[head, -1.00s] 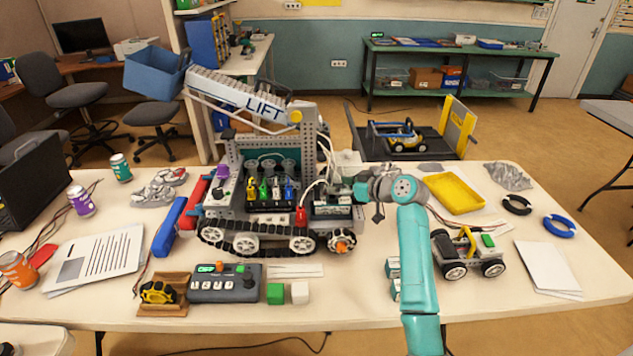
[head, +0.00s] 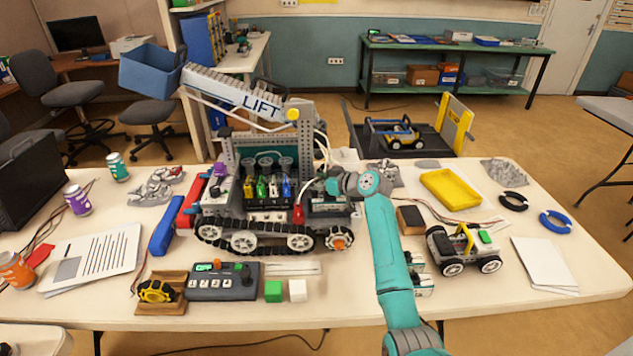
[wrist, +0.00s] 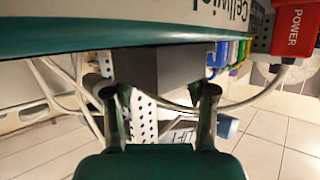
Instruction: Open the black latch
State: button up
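In the wrist view a dark block, which looks like the black latch (wrist: 160,66), stands out from the side of a green-and-white box (wrist: 100,32) with printed lettering. My gripper (wrist: 155,92) is open, its two fingers wide apart, one near each end of the block. I cannot tell whether either finger touches it. In the head view my gripper (head: 327,186) is at the right end of the tracked lift robot (head: 228,207), by a small dark-and-light box (head: 330,208). The latch cannot be made out there.
A red POWER part (wrist: 297,28) and cables lie close by in the wrist view. In the head view a small wheeled car (head: 464,250) and a yellow tray (head: 451,189) are right of my arm. A control box (head: 222,282) stands at the front.

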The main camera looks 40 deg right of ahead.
grip_shut()
jog(key=shift+a+m+h, duration=0.1)
jog(key=shift+m+h, duration=0.2)
jog(key=shift+h, duration=0.1)
jog(key=m+h, duration=0.2)
jog(key=h, duration=0.1)
jog(key=m+h, duration=0.1)
jog(key=m, duration=0.1)
jog(key=shift+a+h, duration=0.25)
jog(key=shift+h, duration=0.05)
jog(key=m+g+h, duration=0.1)
jog(key=m+h, duration=0.1)
jog(key=m+g+h, duration=0.1)
jog(key=m+h, duration=0.1)
jog(key=h, duration=0.1)
jog(key=shift+w+a+m, duration=0.15)
jog(key=shift+a+m, duration=0.05)
jog(key=shift+m, duration=0.2)
jog(key=m+g+h, duration=0.2)
jog(key=m+g, duration=0.1)
jog(key=m+g+h, duration=0.2)
jog(key=shift+w+a, duration=0.15)
jog(key=shift+w, duration=0.1)
jog(key=shift+m+g+h, duration=0.6)
jog(key=shift+m+g, duration=1.2)
jog(key=shift+g, duration=0.1)
jog(key=shift+f, duration=0.1)
